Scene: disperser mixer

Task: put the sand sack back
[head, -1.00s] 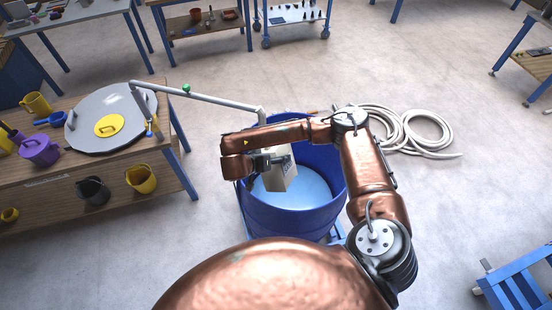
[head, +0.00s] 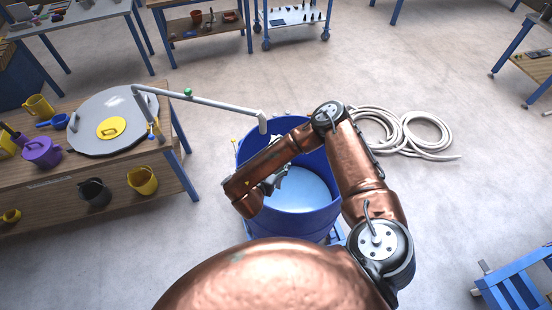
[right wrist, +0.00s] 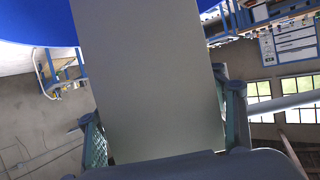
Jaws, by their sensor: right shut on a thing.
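My right arm reaches over the blue barrel (head: 290,225), which has pale blue contents (head: 300,188). My right gripper (head: 272,182) is over the barrel's left part, partly hidden by my forearm. In the right wrist view, the plain grey face of the sand sack (right wrist: 150,70) fills the middle, between the two fingers of the gripper (right wrist: 164,122), which is shut on it. In the head view the sack is hidden behind my arm. My left gripper is not in view.
A wooden bench (head: 105,187) at the left holds a round grey lid (head: 85,135), jugs and a purple pot (head: 40,152). A grey pipe (head: 225,102) reaches over the barrel. A coiled white hose (head: 425,135) lies on the floor at the right.

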